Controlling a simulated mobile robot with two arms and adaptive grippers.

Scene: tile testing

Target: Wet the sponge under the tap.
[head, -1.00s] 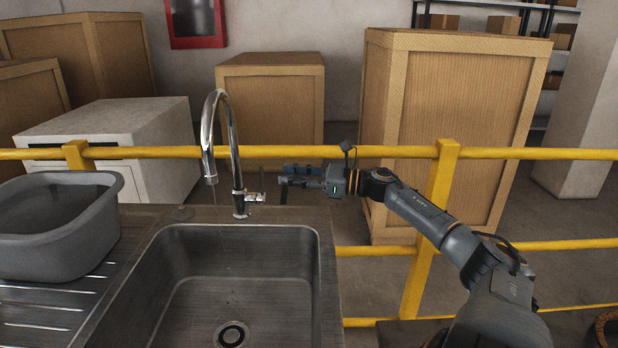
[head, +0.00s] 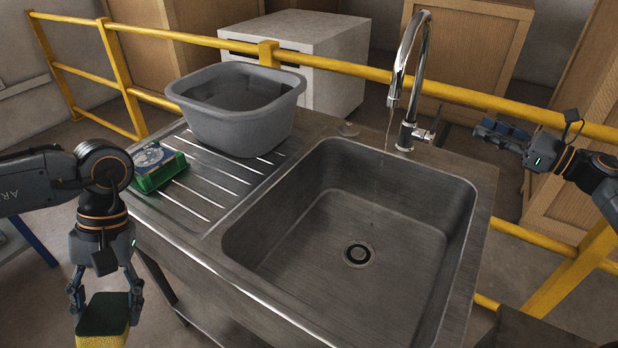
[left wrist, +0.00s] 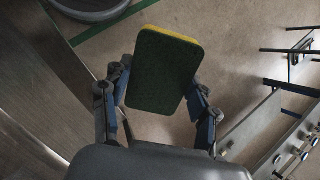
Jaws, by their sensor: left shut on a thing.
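A sponge (head: 103,318), dark green on top with yellow below, is between the fingers of my left gripper (head: 104,300), which is shut on it. It is held in front of the counter's left end, outside the sink. The sponge (left wrist: 165,70) also fills the middle of the left wrist view. The chrome tap (head: 415,60) stands behind the sink (head: 340,240), and a thin streak like water hangs below its spout. My right gripper (head: 487,132) is just right of the tap's lever (head: 424,134); its finger opening is unclear.
A grey basin (head: 240,110) stands on the ribbed drainboard (head: 205,185). A green box-like item (head: 155,168) lies at the drainboard's left edge. Yellow railing (head: 350,75) runs behind the counter. The sink bowl is empty, with its drain (head: 358,254) visible.

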